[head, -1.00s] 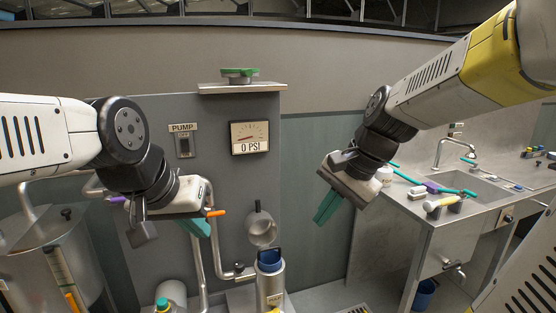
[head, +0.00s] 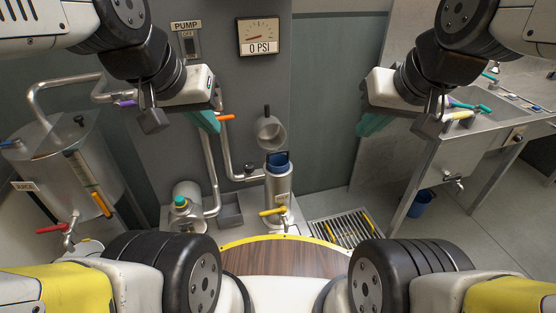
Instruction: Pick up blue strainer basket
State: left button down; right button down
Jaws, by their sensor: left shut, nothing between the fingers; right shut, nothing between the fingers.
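The blue strainer basket (head: 278,159) appears to be the dark blue piece in the top of a steel canister (head: 279,187), standing upright at the centre of the head view. Only its upper part shows; the rest is hidden inside the canister. My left gripper (head: 206,122), with teal fingers, is shut and empty, above and to the left of the basket. My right gripper (head: 373,124) is shut and empty, above and to the right of it. Neither touches the basket.
A juice tank (head: 85,165) stands left, a sink counter (head: 440,125) right. A floor grate (head: 345,229) lies right of the canister.

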aim_at(277, 162)
jog(key=i+l+u, duration=0.2)
jog(key=l+u, duration=0.2)
jog(key=i+l+u, duration=0.1)
jog(key=l+u, duration=0.3)
jog(key=l, duration=0.25)
jog(key=l+u, duration=0.4)
jog(key=l, duration=0.15)
